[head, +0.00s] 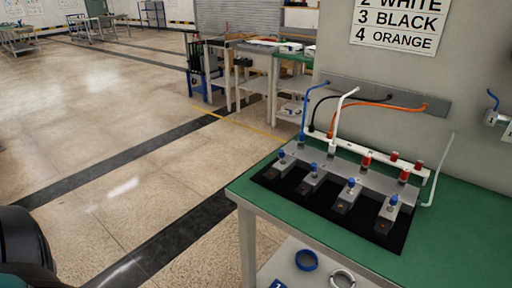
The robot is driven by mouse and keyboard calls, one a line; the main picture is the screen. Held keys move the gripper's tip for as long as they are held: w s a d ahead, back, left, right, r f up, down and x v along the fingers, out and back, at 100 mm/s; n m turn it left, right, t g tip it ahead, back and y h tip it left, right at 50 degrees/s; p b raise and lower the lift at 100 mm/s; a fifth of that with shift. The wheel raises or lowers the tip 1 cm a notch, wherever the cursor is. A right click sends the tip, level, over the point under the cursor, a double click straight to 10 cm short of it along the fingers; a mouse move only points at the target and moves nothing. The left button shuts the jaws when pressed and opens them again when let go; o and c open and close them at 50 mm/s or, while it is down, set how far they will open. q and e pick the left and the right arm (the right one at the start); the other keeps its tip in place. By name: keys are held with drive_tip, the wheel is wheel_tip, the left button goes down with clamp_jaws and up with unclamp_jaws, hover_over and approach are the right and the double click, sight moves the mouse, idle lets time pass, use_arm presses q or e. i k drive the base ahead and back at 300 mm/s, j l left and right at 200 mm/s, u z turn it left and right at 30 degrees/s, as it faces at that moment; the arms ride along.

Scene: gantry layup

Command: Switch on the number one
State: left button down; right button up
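A grey metal fixture on a black mat (272,184) sits on the green-topped bench. It carries several grey blocks with blue caps, the leftmost block (283,163) at the left end and the rightmost block (386,220) at the right end. Behind it lies a white strip (345,147) with red parts, one of them a red switch (367,159). A blue cable (304,105) drops to the strip's left end; white, black and orange cables run beside it. A wall sign (398,24) reads 2 WHITE, 3 BLACK, 4 ORANGE; its top is cut off. Neither gripper is in view.
The green bench top (450,235) is clear to the right and front. A lower shelf (300,262) holds a blue ring (306,260) and a pale ring (342,279). A white wall socket is at the right edge. Open floor (130,130) lies left of the bench; other workbenches stand behind.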

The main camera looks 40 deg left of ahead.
sight(282, 155)
drive_tip(key=i+j, duration=0.1)
drive_tip(key=j, duration=1)
drive_tip(key=i+j, duration=0.15)
drive_tip(key=j, duration=0.4)
